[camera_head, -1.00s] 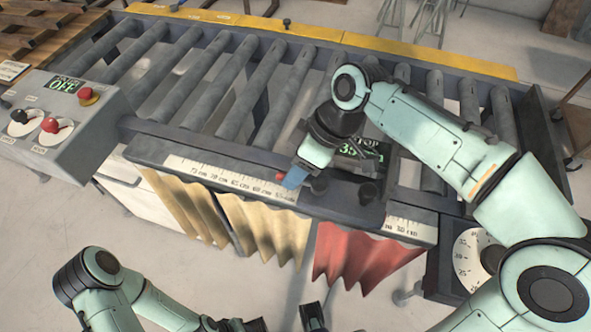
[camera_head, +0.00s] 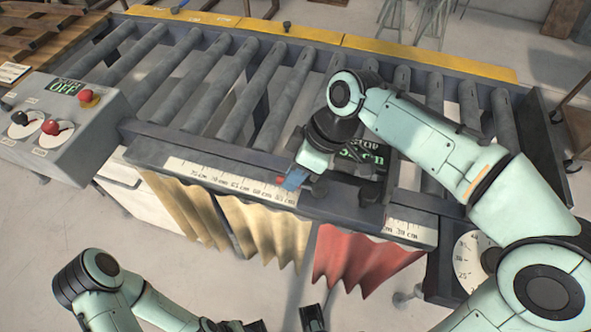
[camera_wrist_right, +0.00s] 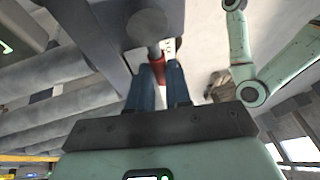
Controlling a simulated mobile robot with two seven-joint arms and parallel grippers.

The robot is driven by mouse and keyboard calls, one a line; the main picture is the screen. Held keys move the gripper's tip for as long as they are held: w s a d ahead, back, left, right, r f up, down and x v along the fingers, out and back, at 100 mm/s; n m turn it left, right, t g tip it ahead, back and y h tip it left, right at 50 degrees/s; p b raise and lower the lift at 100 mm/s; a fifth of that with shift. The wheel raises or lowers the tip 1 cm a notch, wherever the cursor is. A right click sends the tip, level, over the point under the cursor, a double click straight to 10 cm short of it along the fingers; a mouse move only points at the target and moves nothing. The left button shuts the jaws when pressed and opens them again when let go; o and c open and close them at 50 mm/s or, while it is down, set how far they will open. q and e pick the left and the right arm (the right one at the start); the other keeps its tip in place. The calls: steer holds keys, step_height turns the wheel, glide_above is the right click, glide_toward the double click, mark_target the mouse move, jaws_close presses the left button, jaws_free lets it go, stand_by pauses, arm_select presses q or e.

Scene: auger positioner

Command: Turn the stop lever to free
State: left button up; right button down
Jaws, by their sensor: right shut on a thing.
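My right gripper (camera_head: 293,180) is shut on the red lever (camera_head: 281,182) at the front rail of the roller table. I take this to be the stop lever. In the right wrist view, the blue fingers of the gripper (camera_wrist_right: 161,88) stand on either side of the red lever (camera_wrist_right: 158,72), just below a grey round knob (camera_wrist_right: 147,27). Most of the lever is hidden by the fingers, and I cannot read its position. The stop's green display (camera_head: 364,153) is partly hidden by my right wrist. Part of my left gripper (camera_head: 312,318) shows at the bottom edge, cut off.
A ruler scale (camera_head: 230,181) runs along the front rail (camera_head: 160,152). A control box (camera_head: 62,125) with an OFF display, red button and two knobs stands at the left. Tan and red curtains (camera_head: 365,258) hang below. A round dial (camera_head: 470,262) is at the right, partly hidden.

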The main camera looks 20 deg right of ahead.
steer(key=n, duration=0.1)
steer(key=s+n+g+p, duration=0.1)
steer(key=n, duration=0.1)
steer(key=s+a+n+g, duration=0.1)
steer(key=n, duration=0.1)
steer(key=shift+s+r+p, duration=0.1)
steer(key=shift+p, duration=0.3)
steer(key=n, duration=0.2)
steer(key=s+n+g+h+p, duration=0.1)
steer(key=shift+s+n+g, duration=0.2)
steer(key=shift+n+g, duration=0.1)
steer(key=shift+n, duration=0.1)
arm_select(q)
steer(key=shift+w+r+p, duration=0.1)
steer(key=shift+w+r, duration=0.15)
steer(key=shift+r, duration=0.4)
steer(key=shift+w+r+p, duration=0.15)
steer(key=shift+w+r, duration=0.05)
steer(key=shift+r, duration=0.4)
steer(key=shift+w+r+p, duration=0.1)
steer(key=shift+w+r, duration=0.15)
steer(key=shift+r, duration=0.4)
arm_select(e)
steer(key=shift+s+d+n+g+h, duration=0.1)
steer(key=shift+s+n+g+h, duration=0.15)
steer(key=shift+n, duration=0.4)
steer(key=shift+s+d+n+g+h, duration=0.15)
steer(key=shift+s+n, duration=0.1)
steer(key=shift+n, duration=0.4)
